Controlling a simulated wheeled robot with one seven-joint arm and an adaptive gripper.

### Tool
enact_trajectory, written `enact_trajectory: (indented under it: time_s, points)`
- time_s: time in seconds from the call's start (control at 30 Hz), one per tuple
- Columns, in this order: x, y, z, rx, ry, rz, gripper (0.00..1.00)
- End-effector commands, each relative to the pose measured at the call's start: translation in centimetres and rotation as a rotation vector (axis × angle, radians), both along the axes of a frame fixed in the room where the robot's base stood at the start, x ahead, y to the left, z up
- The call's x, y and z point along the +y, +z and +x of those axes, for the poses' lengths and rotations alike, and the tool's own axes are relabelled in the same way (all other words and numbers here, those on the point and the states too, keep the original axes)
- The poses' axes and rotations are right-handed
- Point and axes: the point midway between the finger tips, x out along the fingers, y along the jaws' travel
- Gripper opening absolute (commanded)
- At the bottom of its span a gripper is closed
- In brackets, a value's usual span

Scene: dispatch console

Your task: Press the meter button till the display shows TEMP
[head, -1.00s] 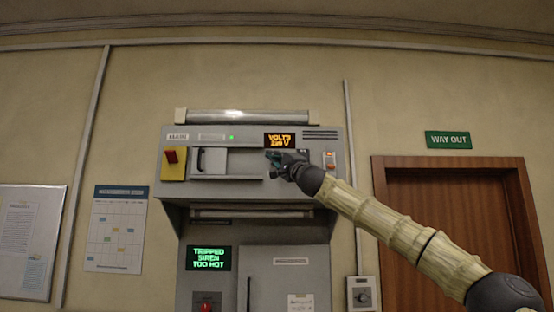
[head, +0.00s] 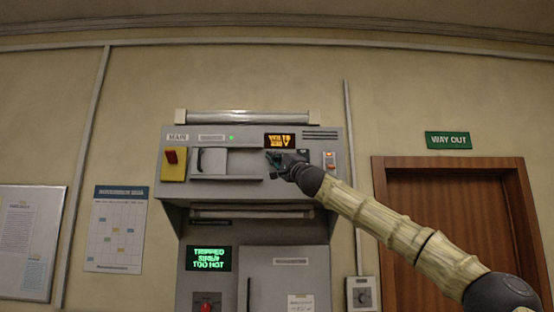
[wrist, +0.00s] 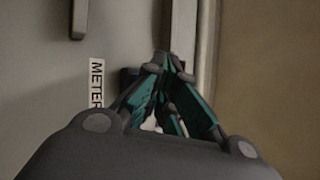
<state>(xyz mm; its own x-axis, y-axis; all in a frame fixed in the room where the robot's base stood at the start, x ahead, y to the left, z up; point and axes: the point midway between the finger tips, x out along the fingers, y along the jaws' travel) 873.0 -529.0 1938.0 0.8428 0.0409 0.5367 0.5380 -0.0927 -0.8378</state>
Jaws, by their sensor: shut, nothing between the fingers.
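The meter display (head: 280,141) is a small black panel with orange text at the upper right of the grey console. Its text is blurred now; it looks like a volts reading. My gripper (head: 270,155) is shut and empty, just below the display at the console face. In the wrist view, the closed teal fingertips (wrist: 166,58) are beside the METER label (wrist: 97,84). A dark part (wrist: 128,78) shows partly behind the fingers, and may be the meter button. The button is otherwise hidden, and I cannot tell whether my fingertips touch it.
A yellow plate with a red MAIN switch (head: 171,156) is at the console's left. Below, a green-text screen (head: 209,258) reads TRIPPED, SIREN, TOO HOT. A wooden door (head: 450,230) stands at right.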

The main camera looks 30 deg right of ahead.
Motion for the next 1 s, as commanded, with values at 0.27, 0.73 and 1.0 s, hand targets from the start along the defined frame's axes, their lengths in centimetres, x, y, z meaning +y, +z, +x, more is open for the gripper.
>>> enact_trajectory:
  time_s: [0.27,0.73,1.0]
  points:
    - [-0.1,0.0,0.2,0.000,0.000,0.000,0.00]
    - [-0.1,0.0,0.1,0.000,0.000,0.000,0.00]
    - [0.5,-0.2,-0.8,0.000,0.002,-0.001,0.00]
